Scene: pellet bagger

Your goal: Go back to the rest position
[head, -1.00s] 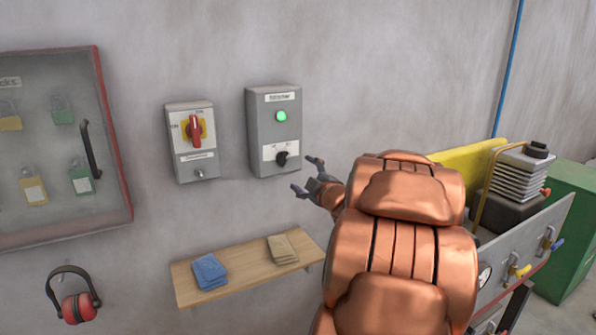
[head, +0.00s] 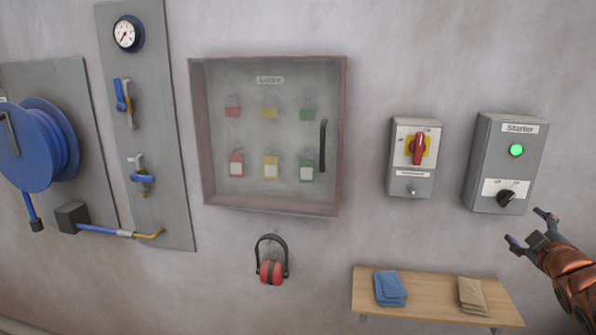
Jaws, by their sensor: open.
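My gripper (head: 527,230) is at the right edge of the head view, with its two dark fingers spread apart and nothing between them. It is just below and to the right of the grey starter box (head: 507,160), and I see no clear contact between them. The box carries a lit green lamp (head: 516,150) and a black rotary knob (head: 506,197). Part of my copper-coloured arm runs out of the picture at the lower right.
A red-handled isolator switch (head: 418,148) and a lock cabinet (head: 342,130) are on the wall. A wooden shelf (head: 435,295) sticks out below, bearing blue cloths (head: 390,288) and tan cloths (head: 472,294). Red earmuffs (head: 271,272), a valve panel (head: 165,200) and a blue hose reel (head: 35,150) hang further left.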

